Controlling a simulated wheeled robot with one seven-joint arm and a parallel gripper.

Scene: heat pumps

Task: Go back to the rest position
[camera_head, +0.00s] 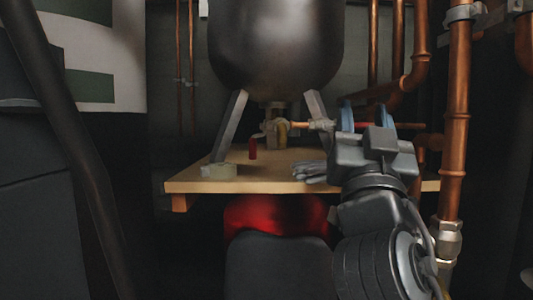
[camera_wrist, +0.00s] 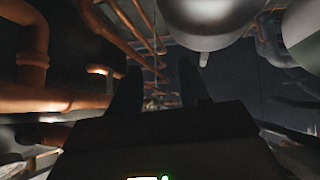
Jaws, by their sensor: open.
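My gripper (camera_head: 362,118) is at the end of my arm, right of the middle in the head view, above the right part of the wooden shelf (camera_head: 260,178). Its two blue-grey fingers point away from me. In the wrist view my gripper (camera_wrist: 160,92) shows as two dark fingers standing apart, with nothing visible between them. A valve with red parts and a copper pipe (camera_head: 300,125) lies just beyond and left of the fingers. I cannot tell how far the fingers are from it.
A large metal tank (camera_head: 276,45) on angled legs stands on the shelf. Copper pipes (camera_head: 456,120) run close to my arm's right. A red object (camera_head: 275,215) is under the shelf.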

